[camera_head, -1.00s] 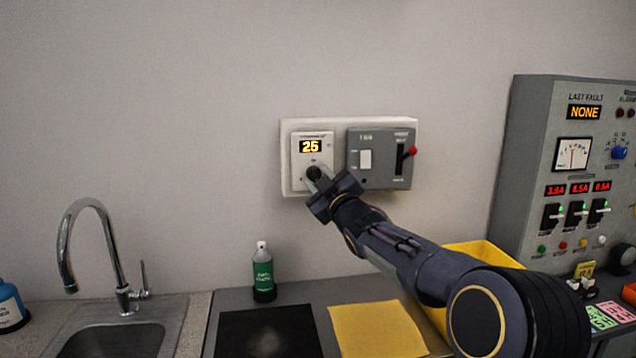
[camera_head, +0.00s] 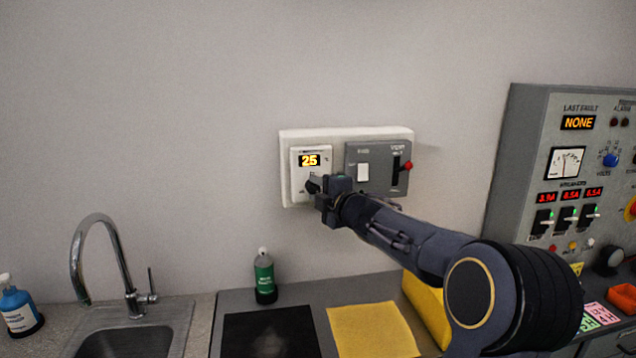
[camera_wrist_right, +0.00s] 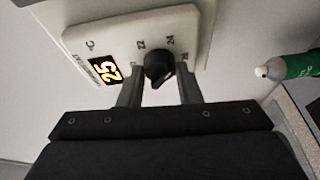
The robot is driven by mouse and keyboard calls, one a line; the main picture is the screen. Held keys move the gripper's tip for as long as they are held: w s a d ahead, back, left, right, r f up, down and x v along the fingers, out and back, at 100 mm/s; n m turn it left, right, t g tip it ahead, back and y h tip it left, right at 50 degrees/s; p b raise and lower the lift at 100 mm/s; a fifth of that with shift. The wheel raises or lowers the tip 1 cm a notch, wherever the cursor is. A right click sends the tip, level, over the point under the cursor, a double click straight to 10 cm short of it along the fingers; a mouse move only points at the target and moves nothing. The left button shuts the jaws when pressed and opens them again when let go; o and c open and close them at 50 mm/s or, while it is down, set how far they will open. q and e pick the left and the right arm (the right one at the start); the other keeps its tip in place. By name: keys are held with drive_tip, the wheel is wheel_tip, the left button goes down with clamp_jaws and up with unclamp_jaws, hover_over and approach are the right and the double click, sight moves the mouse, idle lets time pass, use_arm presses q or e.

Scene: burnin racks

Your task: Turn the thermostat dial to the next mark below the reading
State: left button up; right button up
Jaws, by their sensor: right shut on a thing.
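The white thermostat (camera_head: 297,178) is on the wall, with an orange display (camera_head: 309,160) that reads 25. In the right wrist view the display (camera_wrist_right: 104,70) shows sideways. The black dial (camera_wrist_right: 157,64) has the printed marks 22 and 24 beside it; other marks are partly hidden by the fingers. My right gripper (camera_wrist_right: 160,84) has one finger on each side of the dial and is shut on it. In the head view the right gripper (camera_head: 316,185) covers most of the dial. I cannot tell exactly which mark the dial points at. My left gripper is not in view.
A grey switch box (camera_head: 377,180) with a red-knobbed lever sits right beside the thermostat. Below are a green bottle (camera_head: 265,277), a black mat (camera_head: 270,335), a yellow cloth (camera_head: 372,330) and a yellow bin (camera_head: 424,309). A sink with a faucet (camera_head: 128,265) is at left, a control panel (camera_head: 520,160) at right.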

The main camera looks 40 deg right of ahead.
drive_tip(key=shift+n+p, duration=0.35)
drive_tip(key=shift+n, duration=0.15)
drive_tip(key=o, duration=1)
drive_tip(key=shift+c, duration=0.2)
drive_tip(key=s+a, duration=0.1)
drive_tip(key=s, duration=0.6)
drive_tip(key=shift+s+a+r, duration=0.15)
drive_tip(key=shift+s+r, duration=0.15)
drive_tip(key=shift+s, duration=0.05)
